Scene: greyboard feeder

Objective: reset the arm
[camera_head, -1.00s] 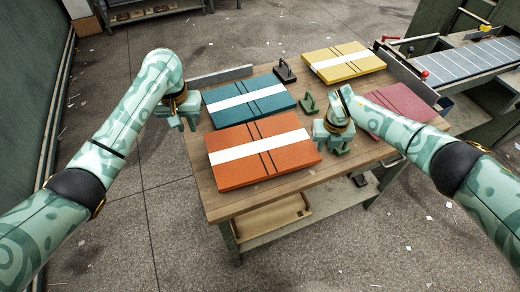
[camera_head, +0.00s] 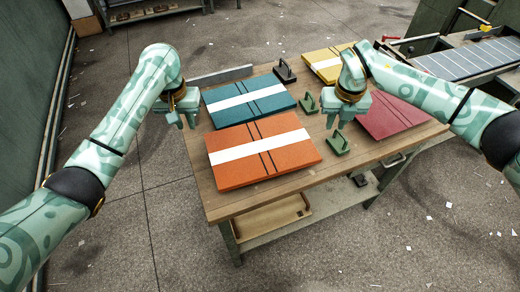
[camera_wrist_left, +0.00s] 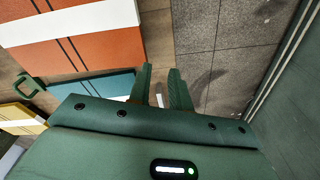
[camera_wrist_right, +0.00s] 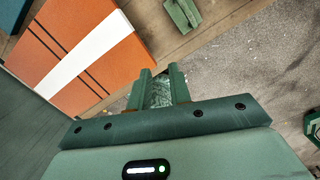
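My left gripper (camera_head: 182,119) hangs beside the table's left edge, left of the teal board. In the left wrist view its two fingers (camera_wrist_left: 160,88) stand apart with nothing between them. My right gripper (camera_head: 341,112) is raised above the table between a green handled block (camera_head: 337,145) and the yellow board (camera_head: 328,66), which it partly hides. In the right wrist view its fingers (camera_wrist_right: 160,88) are also apart and empty. Neither gripper appears to touch anything.
An orange board (camera_head: 235,166), teal board (camera_head: 235,110) and dark red board (camera_head: 388,117) lie on the wooden table (camera_head: 300,182). Another green handled block (camera_head: 308,103) and a black one (camera_head: 285,72) stand there. A roller conveyor (camera_head: 465,60) is at right; a green wall (camera_head: 30,90) is left.

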